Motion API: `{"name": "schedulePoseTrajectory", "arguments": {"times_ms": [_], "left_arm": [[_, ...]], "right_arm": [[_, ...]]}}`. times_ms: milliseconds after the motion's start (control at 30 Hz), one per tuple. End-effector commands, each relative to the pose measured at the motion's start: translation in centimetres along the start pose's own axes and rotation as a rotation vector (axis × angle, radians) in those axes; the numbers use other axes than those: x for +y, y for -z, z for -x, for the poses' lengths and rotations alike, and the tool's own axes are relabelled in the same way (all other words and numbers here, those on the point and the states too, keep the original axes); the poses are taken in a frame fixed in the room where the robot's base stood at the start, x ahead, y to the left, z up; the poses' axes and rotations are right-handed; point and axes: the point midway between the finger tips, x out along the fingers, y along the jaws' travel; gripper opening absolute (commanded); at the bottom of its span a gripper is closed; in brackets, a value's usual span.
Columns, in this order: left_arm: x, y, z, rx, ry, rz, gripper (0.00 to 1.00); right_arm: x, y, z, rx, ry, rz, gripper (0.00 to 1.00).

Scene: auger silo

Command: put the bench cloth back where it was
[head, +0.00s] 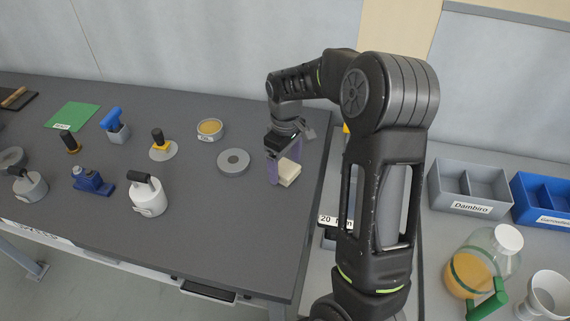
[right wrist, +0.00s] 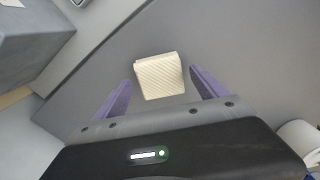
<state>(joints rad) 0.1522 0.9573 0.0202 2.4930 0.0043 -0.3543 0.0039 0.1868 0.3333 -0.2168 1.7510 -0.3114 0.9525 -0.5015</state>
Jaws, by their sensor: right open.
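The bench cloth (head: 288,173) is a small cream folded block lying on the dark grey bench, near its right end. In the right wrist view the cloth (right wrist: 160,76) shows a ribbed top and lies just ahead of the space between the fingers. My right gripper (head: 279,170) is low over the bench at the cloth, with purple fingers. In the right wrist view my right gripper (right wrist: 162,98) is open, one finger to each side of the cloth, with gaps between. Whether the fingers touch the bench is hard to tell. My left gripper is not in view.
A grey ring (head: 233,162) lies left of the cloth, with a round tin (head: 210,129) behind it. A white kettle-like pot (head: 148,196), a blue tool (head: 92,181) and a green sheet (head: 73,116) are further left. Grey bins (head: 470,186) stand on the right-hand table.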

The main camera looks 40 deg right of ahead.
Motion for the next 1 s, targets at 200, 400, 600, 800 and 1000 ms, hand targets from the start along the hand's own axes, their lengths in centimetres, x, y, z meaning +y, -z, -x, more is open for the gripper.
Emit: {"name": "schedulePoseTrajectory", "arguments": {"times_ms": [200,400,600,800,1000], "left_arm": [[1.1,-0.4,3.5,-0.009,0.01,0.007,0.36],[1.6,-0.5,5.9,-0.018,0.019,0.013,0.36],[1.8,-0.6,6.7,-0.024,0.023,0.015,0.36],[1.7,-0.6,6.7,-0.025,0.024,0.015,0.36],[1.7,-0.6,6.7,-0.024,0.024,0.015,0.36]], "right_arm": [[0.0,0.1,5.3,0.002,-0.001,0.0,0.83],[0.0,0.1,9.1,0.002,-0.002,0.0,0.83],[0.0,0.0,10.6,0.001,-0.001,0.0,0.83],[0.0,0.0,10.5,0.001,-0.001,0.0,0.83],[0.0,0.0,10.5,0.001,-0.001,0.0,0.83]]}}
